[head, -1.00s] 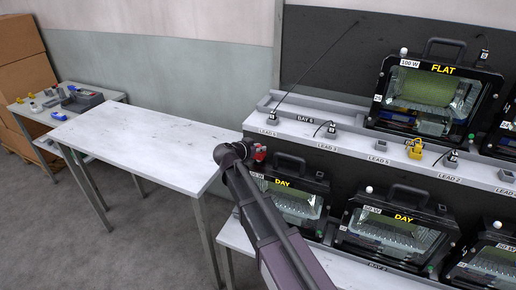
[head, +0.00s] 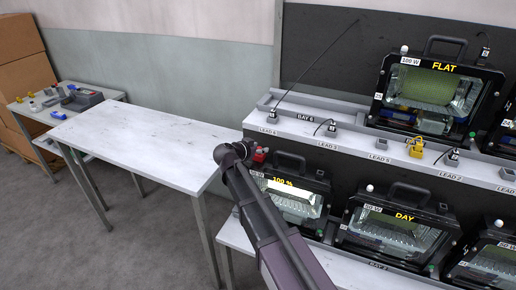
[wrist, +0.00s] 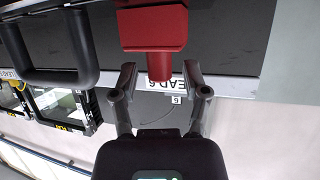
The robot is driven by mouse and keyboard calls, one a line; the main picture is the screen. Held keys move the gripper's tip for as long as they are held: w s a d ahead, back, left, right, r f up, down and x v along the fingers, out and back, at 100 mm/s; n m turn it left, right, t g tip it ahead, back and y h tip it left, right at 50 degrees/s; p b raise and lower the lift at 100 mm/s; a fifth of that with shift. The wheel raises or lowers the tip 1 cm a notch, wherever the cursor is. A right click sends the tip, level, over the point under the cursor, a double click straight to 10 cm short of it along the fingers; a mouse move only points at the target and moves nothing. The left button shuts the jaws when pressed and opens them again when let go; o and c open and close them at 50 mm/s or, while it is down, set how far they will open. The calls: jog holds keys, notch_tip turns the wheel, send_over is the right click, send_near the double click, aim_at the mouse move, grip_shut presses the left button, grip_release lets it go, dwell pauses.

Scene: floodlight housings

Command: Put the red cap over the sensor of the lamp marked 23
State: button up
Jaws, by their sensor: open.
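The red cap (head: 259,155) sits at the top left corner of the lower left lamp (head: 292,197), where neighbouring lamps carry a small white ball. That lamp's display reads "100 %" and its panel is lit; its number is not legible. In the wrist view the red cap (wrist: 152,28) shows as a block with a round stub. My gripper (wrist: 160,80) is open, with its fingertips either side of the stub and a gap at each side. In the head view my arm hides the fingers. The sensor is not visible, so I cannot see how the cap sits on it.
Another lamp (head: 398,222) reading "DAY" stands to the right, and one reading "FLAT" (head: 434,92) is on the upper shelf (head: 345,142). Leads with plugs and a yellow clip (head: 416,147) lie along that shelf. A bare white table (head: 140,145) stands left.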

jog(key=shift+r, duration=0.2)
jog(key=shift+r+p, duration=0.4)
jog(key=shift+p, duration=0.25)
jog(key=shift+s+a+r, duration=0.15)
jog(key=shift+s+r, duration=0.05)
jog(key=shift+r, duration=0.05)
jog(key=p+v, duration=0.4)
jog(key=v, duration=0.7)
jog(key=shift+s, duration=0.15)
